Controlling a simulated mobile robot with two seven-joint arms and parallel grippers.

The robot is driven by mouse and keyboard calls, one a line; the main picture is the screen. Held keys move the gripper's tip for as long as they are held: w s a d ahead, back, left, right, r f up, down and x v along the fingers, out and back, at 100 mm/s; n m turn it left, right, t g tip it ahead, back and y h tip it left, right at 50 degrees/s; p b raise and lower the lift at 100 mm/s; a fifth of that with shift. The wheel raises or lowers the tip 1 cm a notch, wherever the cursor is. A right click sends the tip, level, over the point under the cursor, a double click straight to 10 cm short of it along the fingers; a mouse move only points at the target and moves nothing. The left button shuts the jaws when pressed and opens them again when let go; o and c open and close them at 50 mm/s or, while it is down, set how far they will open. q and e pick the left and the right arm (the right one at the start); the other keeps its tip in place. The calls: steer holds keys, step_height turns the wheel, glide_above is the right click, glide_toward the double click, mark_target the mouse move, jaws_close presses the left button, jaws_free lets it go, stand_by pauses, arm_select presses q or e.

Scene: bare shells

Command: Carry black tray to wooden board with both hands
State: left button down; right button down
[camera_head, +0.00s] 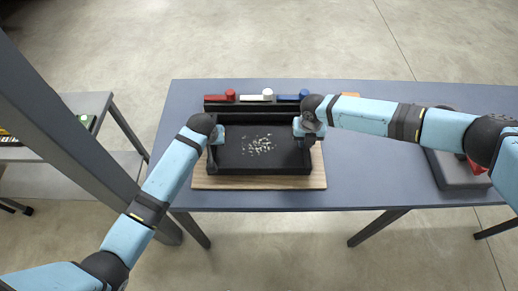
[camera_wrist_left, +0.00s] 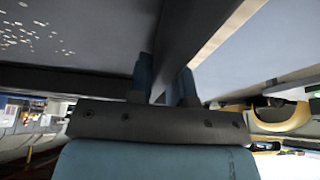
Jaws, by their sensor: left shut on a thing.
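The black tray (camera_head: 262,158) has pale speckles on its floor and sits level over the wooden board (camera_head: 258,183). The board's front and right edges show around it; I cannot tell whether the tray touches the board. My left gripper (camera_head: 215,136) is at the tray's left end. In the left wrist view its fingers (camera_wrist_left: 166,82) are shut on the tray's left side (camera_wrist_left: 172,50), one on each side of it. My right gripper (camera_head: 308,132) is at the tray's right end; its fingers are too small and partly hidden to tell open from shut.
The board lies on a grey-blue table (camera_head: 370,180). Behind the tray is a black rack with red (camera_head: 229,95), white (camera_head: 254,97) and blue (camera_head: 291,98) items. A grey bin (camera_head: 455,172) stands at right under my right arm. Table between is clear.

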arm_select(q)
steer(key=c, duration=1.4)
jaws_free()
steer(key=shift+a+f, duration=0.2)
steer(key=shift+f, duration=0.05)
arm_select(e)
steer(key=c, duration=1.4)
jaws_free()
steer(key=shift+d+f, duration=0.25)
arm_select(q)
steer(key=o, duration=0.3)
arm_select(e)
steer(key=o, duration=0.3)
steer(key=shift+r, duration=0.1)
arm_select(q)
steer(key=shift+o, duration=0.3)
steer(key=shift+d+r, duration=0.1)
arm_select(e)
steer(key=shift+o, duration=0.3)
steer(key=shift+a, duration=0.15)
arm_select(q)
steer(key=v, duration=1.1)
steer(key=shift+s+r, duration=0.25)
steer(key=shift+r, duration=0.1)
arm_select(e)
steer(key=shift+a+r, duration=0.1)
arm_select(q)
steer(key=shift+r, duration=0.1)
arm_select(e)
step_height(320, 180, up, 12)
